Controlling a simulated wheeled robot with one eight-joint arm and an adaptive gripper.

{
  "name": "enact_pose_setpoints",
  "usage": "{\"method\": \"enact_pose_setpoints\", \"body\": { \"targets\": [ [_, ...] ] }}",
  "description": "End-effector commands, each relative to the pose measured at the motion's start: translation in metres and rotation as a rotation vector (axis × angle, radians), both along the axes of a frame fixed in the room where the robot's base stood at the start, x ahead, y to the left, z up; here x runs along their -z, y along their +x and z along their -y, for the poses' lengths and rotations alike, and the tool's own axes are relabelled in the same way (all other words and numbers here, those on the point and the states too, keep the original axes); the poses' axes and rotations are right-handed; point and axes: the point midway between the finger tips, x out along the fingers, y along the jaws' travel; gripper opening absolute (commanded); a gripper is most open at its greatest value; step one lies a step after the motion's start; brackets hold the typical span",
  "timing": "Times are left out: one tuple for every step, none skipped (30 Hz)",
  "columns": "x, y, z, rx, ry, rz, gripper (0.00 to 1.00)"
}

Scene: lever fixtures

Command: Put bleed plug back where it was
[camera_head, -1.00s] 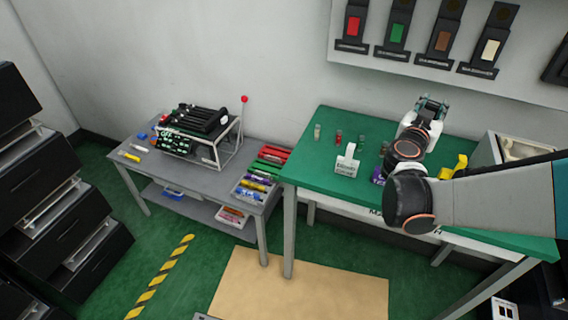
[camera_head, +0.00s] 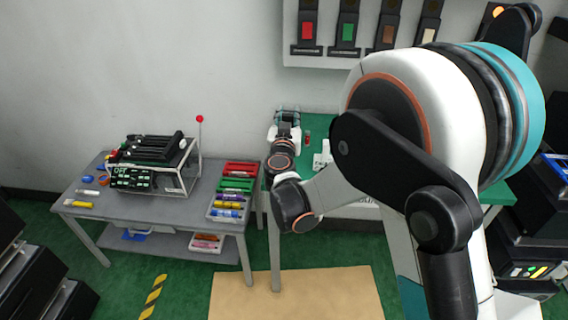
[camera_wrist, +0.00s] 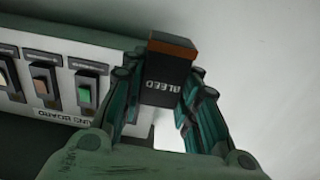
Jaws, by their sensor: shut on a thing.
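The bleed plug (camera_wrist: 168,78), a dark block with an orange-brown end and white "BLEED" lettering, is between my gripper's fingers in the wrist view. My gripper (camera_wrist: 165,98) is shut on it. In the head view my gripper (camera_head: 287,115) is over the back left of the green table, near the wall, and I cannot make out the plug there. The white wall board (camera_head: 325,57) carries dark holders with red, green, brown and cream patches. It also shows at the left of the wrist view (camera_wrist: 60,75), apart from the plug; the gripper hides part of that view.
The green table (camera_head: 318,124) is partly hidden by my arm. A grey table (camera_head: 95,195) at left bears a black device in a white frame (camera_head: 155,160), a red-knobbed lever (camera_head: 199,132) and coloured trays (camera_head: 232,195). Bare wall lies left of the board.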

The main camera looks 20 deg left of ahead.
Motion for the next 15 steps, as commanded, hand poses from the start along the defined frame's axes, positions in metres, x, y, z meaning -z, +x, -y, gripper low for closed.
{"method": "enact_pose_setpoints", "body": {
  "targets": [
    [0.017, 0.0, 0.0, 0.0, 0.0, 0.0, 0.0],
    [0.025, 0.0, 0.0, 0.0, 0.0, 0.0, 0.0],
    [0.035, 0.0, 0.0, 0.0, 0.0, 0.0, 0.0],
    [0.042, 0.0, 0.0, 0.0, 0.0, 0.0, 0.0],
    [0.049, 0.0, 0.0, 0.0, 0.0, 0.0, 0.0],
    [0.059, 0.0, 0.0, 0.0, 0.0, 0.0, 0.0],
    [0.066, 0.0, 0.0, 0.0, 0.0, 0.0, 0.0],
    [0.073, 0.0, 0.0, 0.0, 0.0, 0.0, 0.0],
    [0.081, 0.0, 0.0, 0.0, 0.0, 0.0, 0.0],
    [0.087, 0.0, 0.0, 0.0, 0.0, 0.0, 0.0],
    [0.092, 0.0, 0.0, 0.0, 0.0, 0.0, 0.0],
    [0.097, 0.0, 0.0, 0.0, 0.0, 0.0, 0.0],
    [0.1, 0.0, 0.0, 0.0, 0.0, 0.0, 0.0],
    [0.103, 0.0, 0.0, 0.0, 0.0, 0.0, 0.0],
    [0.106, 0.0, 0.0, 0.0, 0.0, 0.0, 0.0]
  ]
}}
